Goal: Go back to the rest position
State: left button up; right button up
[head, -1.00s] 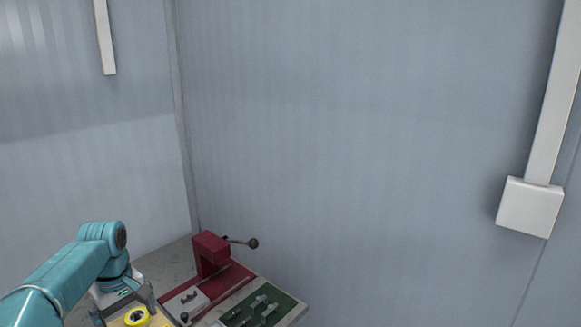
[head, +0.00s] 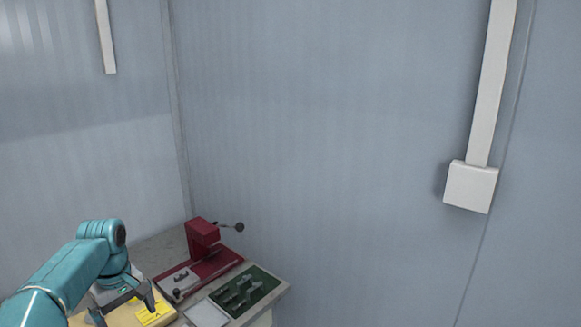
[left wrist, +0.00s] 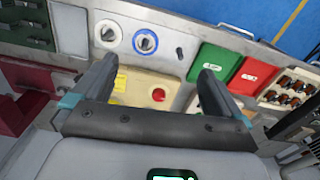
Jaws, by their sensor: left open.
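My left gripper (head: 122,306) hangs over the near left part of the workbench in the head view, with its fingers apart. In the left wrist view the same gripper (left wrist: 158,70) is open, with nothing held between its fingers. Beyond and below it lies a beige panel (left wrist: 140,86) with a red button (left wrist: 158,95) and yellow labels. The red coil winder (head: 203,240) with its crank handle stands on the bench, to the right of the gripper. My right gripper is not in view.
A green tray (head: 262,283) with several metal parts lies beside the winder. The left wrist view shows two dials (left wrist: 145,42), a green bin (left wrist: 213,62) and a red bin (left wrist: 252,76). A conduit box (head: 470,187) is on the wall. The bench abuts the walls.

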pick_arm(q)
jog(key=s+d+f+m+h, duration=0.1)
jog(key=s+d+f+m, duration=0.1)
jog(key=d+f, duration=0.45)
jog(key=s+d+f+m+h, duration=0.1)
jog(key=s+d+f+m, duration=0.15)
jog(key=f, duration=0.75)
jog(key=s+d+f+m+h, duration=0.1)
jog(key=s+d+f, duration=0.1)
jog(key=d+f, duration=0.45)
jog(key=s+d+f+m, duration=0.1)
jog(key=s+d+f, duration=0.3)
jog(key=s, duration=0.7)
jog(key=s+d+f+m+h, duration=0.1)
jog(key=s+d+f+m, duration=0.1)
jog(key=s, duration=0.9)
notch_tip(320, 180, down, 2)
jog(key=shift+s+d+f, duration=0.2)
jog(key=shift+s+d, duration=0.05)
jog(key=shift+d, duration=0.65)
jog(key=shift+a, duration=0.1)
jog(key=c, duration=1.1)
jog(key=shift+a+t, duration=0.1)
jog(key=shift+t, duration=0.2)
